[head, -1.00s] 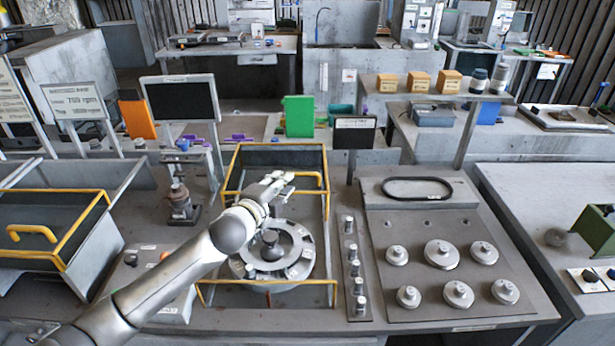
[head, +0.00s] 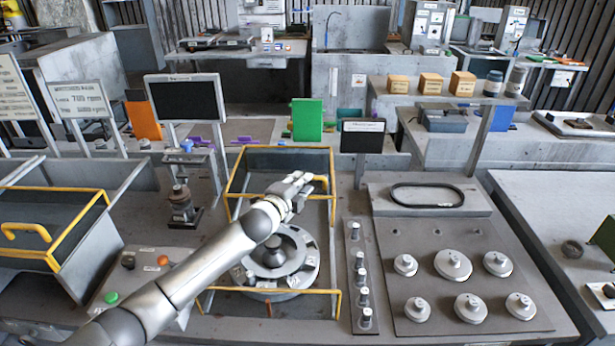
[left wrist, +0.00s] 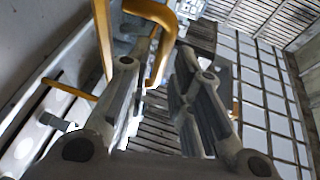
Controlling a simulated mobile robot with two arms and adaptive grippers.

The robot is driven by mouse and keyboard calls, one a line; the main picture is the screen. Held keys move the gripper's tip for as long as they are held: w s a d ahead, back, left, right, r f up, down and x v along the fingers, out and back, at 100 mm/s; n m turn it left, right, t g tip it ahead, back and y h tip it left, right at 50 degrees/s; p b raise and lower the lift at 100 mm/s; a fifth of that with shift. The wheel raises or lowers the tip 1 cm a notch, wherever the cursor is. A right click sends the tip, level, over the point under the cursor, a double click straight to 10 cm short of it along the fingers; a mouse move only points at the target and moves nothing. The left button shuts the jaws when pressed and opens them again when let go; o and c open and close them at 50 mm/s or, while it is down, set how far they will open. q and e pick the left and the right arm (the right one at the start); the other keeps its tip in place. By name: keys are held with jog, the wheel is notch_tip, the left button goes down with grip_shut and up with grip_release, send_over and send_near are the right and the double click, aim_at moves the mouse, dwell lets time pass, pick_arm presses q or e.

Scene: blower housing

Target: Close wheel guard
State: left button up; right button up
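The wheel guard (head: 284,149) is a yellow-framed grey panel standing raised at the back of the wheel's enclosure. Its yellow handle (head: 326,182) sticks out on the right side. Below it the round grey wheel (head: 301,268) lies exposed, partly hidden by my left arm. My left gripper (head: 304,184) is just left of the handle, above the wheel. In the left wrist view its two fingers are spread apart, and the yellow handle (left wrist: 167,45) shows at and beyond the fingertips. I cannot tell whether they touch. My right gripper is out of view.
A yellow rail (head: 320,291) edges the enclosure's front. A second yellow-framed bin (head: 62,232) stands at left, beside a button box (head: 140,277). Grey discs (head: 453,265) and a black belt (head: 426,193) lie on the right board. A small black sign (head: 362,142) stands behind.

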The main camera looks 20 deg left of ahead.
pick_arm(q)
jog(key=shift+x, duration=2.1)
grip_shut()
